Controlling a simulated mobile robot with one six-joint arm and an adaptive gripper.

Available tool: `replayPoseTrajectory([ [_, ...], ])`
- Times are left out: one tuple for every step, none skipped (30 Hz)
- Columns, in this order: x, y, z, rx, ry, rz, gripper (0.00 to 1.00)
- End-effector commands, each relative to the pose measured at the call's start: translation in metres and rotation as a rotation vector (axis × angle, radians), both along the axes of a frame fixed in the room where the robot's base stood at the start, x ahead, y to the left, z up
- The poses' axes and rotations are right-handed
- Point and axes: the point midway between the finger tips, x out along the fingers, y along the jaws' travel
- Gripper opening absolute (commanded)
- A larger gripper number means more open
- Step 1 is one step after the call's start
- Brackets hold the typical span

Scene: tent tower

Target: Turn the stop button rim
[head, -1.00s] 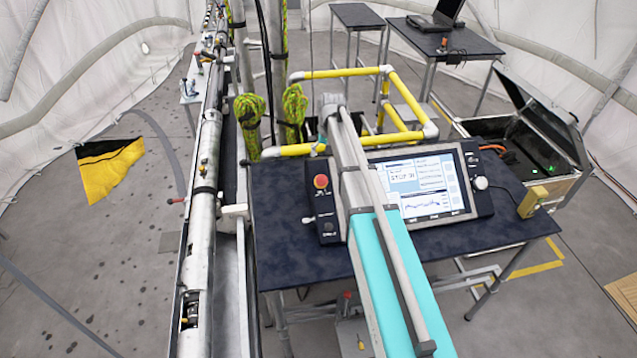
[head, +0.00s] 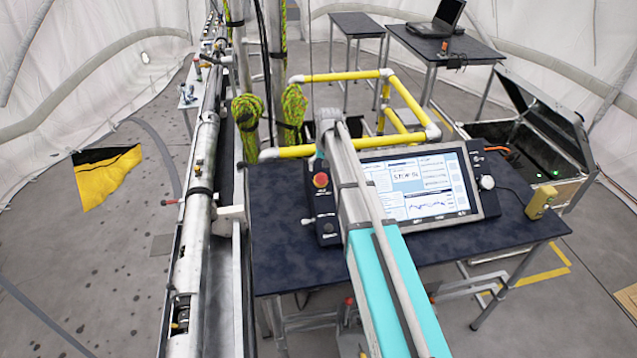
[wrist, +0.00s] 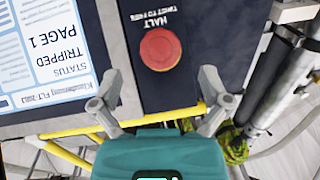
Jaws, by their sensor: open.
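The stop button (head: 320,180) is a red round cap on the black left panel of the control console, beside the screen. In the wrist view the red button (wrist: 161,49) sits under a label reading "HALT, TWIST TO FREE", shown upside down. My gripper (wrist: 157,92) shows there with its two grey fingers spread wide and nothing between them. The button lies beyond the fingertips, roughly centred between them, and no finger touches it. In the head view my arm crosses over the console and hides part of it; the fingers are hard to make out there.
The console screen (head: 415,187) stands on a dark table (head: 285,250). A yellow pipe frame (head: 340,75) and green ropes (head: 248,115) are behind it. A long metal tube (head: 195,210) runs along the left. An open case (head: 535,140) is at the right.

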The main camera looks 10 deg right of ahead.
Motion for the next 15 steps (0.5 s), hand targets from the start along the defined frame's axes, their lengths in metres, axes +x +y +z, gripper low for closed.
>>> replayPoseTrajectory([
  [0.000, 0.001, -0.008, 0.000, 0.000, 0.000, 0.96],
  [0.000, 0.001, -0.010, 0.000, 0.000, 0.000, 0.96],
  [0.000, 0.001, -0.013, 0.000, 0.000, 0.000, 0.96],
  [0.000, 0.001, -0.015, 0.000, 0.000, 0.000, 0.96],
  [0.000, 0.002, -0.018, 0.000, 0.000, 0.000, 0.96],
  [0.000, 0.002, -0.020, 0.000, 0.000, 0.000, 0.96],
  [0.000, 0.002, -0.023, 0.000, 0.000, 0.000, 0.96],
  [0.000, 0.002, -0.024, 0.000, 0.000, 0.000, 0.96],
  [0.000, 0.003, -0.027, 0.000, 0.000, 0.000, 0.96],
  [0.000, 0.003, -0.029, 0.000, 0.000, 0.000, 0.96],
  [0.000, 0.003, -0.030, 0.000, 0.000, 0.000, 0.96],
  [0.000, 0.003, -0.032, 0.000, 0.000, 0.000, 0.96],
  [0.000, 0.003, -0.034, 0.000, 0.000, 0.000, 0.96],
  [0.000, 0.004, -0.035, 0.000, 0.000, 0.000, 0.96],
  [0.000, 0.004, -0.036, 0.000, 0.000, 0.000, 0.96],
])
